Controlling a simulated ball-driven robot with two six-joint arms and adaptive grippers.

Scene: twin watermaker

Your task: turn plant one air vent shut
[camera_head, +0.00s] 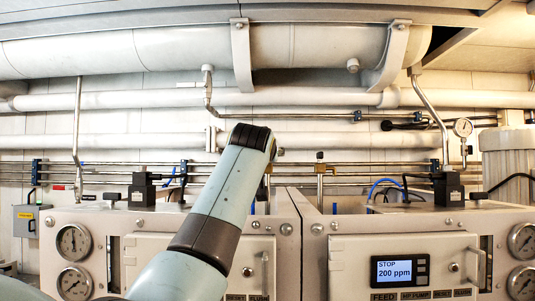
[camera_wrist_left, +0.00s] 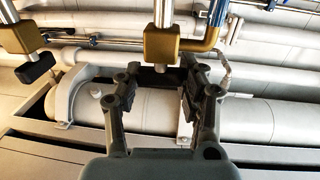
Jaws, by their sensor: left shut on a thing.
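The air vent between my left fingers is a brass block (camera_wrist_left: 180,46) with a small dark handle (camera_wrist_left: 160,68) at its lower edge in the left wrist view. My left gripper (camera_wrist_left: 161,74) is shut on this handle, one dark finger on each side. The handle's exact angle is hard to tell. In the head view my left arm covers most of this vent, and the gripper is hidden behind the arm. A second brass vent (camera_wrist_left: 18,38) with a black handle (camera_wrist_left: 36,68) stands apart at the left of the wrist view; it also shows in the head view (camera_head: 320,171).
Two white cabinets with gauges (camera_head: 73,241) and a display (camera_head: 400,271) stand in front. Thin metal lines and white pipes (camera_head: 100,100) run behind. Black valve blocks (camera_head: 142,189) sit on the cabinet tops. A metal pipe (camera_head: 432,105) descends at the right.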

